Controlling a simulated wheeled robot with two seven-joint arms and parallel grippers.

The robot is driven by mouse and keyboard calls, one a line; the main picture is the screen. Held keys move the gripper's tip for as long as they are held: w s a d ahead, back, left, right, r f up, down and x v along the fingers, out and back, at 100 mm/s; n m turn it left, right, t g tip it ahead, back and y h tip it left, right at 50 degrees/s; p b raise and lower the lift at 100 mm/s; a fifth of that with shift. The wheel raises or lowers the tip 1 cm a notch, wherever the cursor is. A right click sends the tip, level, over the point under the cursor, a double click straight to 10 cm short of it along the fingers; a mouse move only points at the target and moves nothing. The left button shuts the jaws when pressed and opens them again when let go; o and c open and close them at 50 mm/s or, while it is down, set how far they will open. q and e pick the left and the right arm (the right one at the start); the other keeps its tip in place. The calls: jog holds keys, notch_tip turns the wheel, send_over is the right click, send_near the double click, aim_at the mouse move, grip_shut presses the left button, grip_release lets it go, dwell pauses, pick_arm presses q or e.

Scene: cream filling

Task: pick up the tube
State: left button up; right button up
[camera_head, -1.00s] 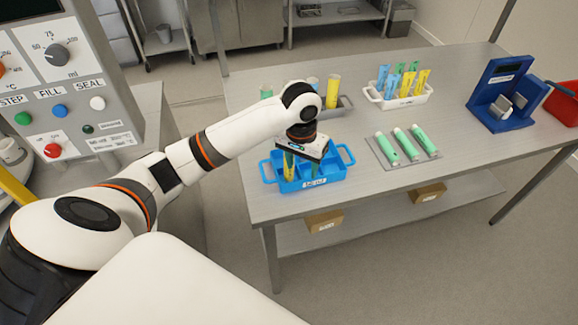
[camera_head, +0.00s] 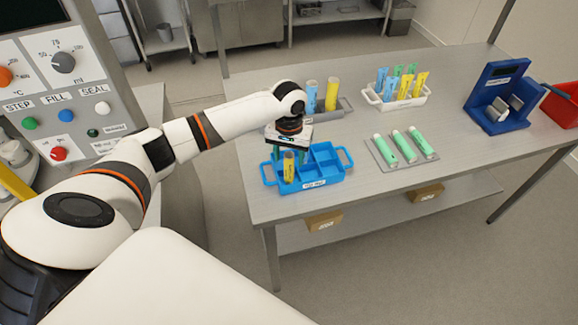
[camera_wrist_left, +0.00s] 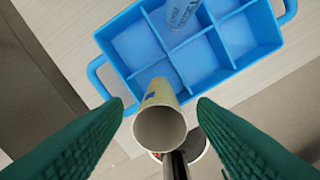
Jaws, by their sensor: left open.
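A yellow tube (camera_head: 289,167) stands in a front-left compartment of a blue divided tray (camera_head: 331,178). In the left wrist view the same tube (camera_wrist_left: 158,92) shows its round open end toward the camera, with part of a blue mark on its side. My left gripper (camera_head: 290,154) is above the tray's left part, green fingers pointing down. In the left wrist view the left gripper (camera_wrist_left: 162,105) is open, its fingers apart on either side of the tube. A second tube with blue print (camera_wrist_left: 182,14) is in another compartment of the tray (camera_wrist_left: 96,78). My right gripper is not in view.
A grey holder (camera_head: 345,106) with blue and yellow tubes stands behind the blue tray. A white basket (camera_head: 398,103) of tubes, a grey tray (camera_head: 384,163) with green tubes, a blue stand (camera_head: 500,98) and a red bin (camera_head: 562,105) stand further right. A control panel (camera_head: 85,80) is at left.

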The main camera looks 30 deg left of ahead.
aim_at(289, 170)
pick_arm(q)
jog(key=shift+f, duration=1.5)
jog(key=c, duration=1)
jog(key=shift+r, duration=0.1)
